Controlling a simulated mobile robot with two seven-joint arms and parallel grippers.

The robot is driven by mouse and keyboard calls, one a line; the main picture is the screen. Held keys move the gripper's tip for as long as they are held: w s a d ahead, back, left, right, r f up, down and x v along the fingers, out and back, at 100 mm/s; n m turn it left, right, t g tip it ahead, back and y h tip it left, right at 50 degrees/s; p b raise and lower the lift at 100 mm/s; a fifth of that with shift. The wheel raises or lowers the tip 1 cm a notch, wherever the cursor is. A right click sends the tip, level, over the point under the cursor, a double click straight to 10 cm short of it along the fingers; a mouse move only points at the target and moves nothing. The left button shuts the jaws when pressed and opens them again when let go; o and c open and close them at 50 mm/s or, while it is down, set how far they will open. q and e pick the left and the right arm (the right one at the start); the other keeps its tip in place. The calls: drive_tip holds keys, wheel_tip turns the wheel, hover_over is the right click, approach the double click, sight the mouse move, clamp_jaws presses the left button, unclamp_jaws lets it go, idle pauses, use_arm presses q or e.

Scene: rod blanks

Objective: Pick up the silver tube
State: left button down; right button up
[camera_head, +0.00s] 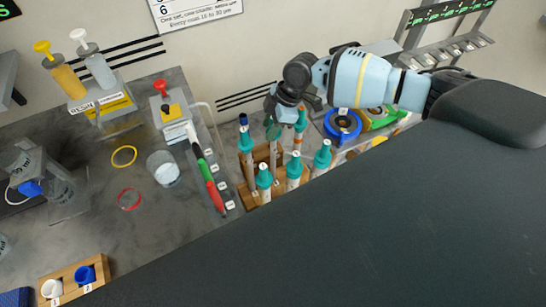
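A wooden rack (250,200) holds several upright tubes with teal or dark blue tops. A silver-grey tube (276,160) with a green-teal top stands in the back part of the rack, right below my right gripper (284,116). The gripper points down from the upper right, with its fingers at the tops of the back tubes. The fingers are small and overlap the tube tops, so I cannot tell whether they are open or touch the silver tube. Other teal-capped tubes (294,170) stand in front. My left gripper is not in view.
An orange tube (297,138) stands close to the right gripper. A red and green pen-like item (209,183) lies left of the rack.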

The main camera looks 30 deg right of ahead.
clamp_jaws()
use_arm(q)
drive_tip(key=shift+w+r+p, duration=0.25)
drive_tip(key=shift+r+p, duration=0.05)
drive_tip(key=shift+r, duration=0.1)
use_arm(e)
wheel_tip(320, 180, up, 18)
idle(0.5)
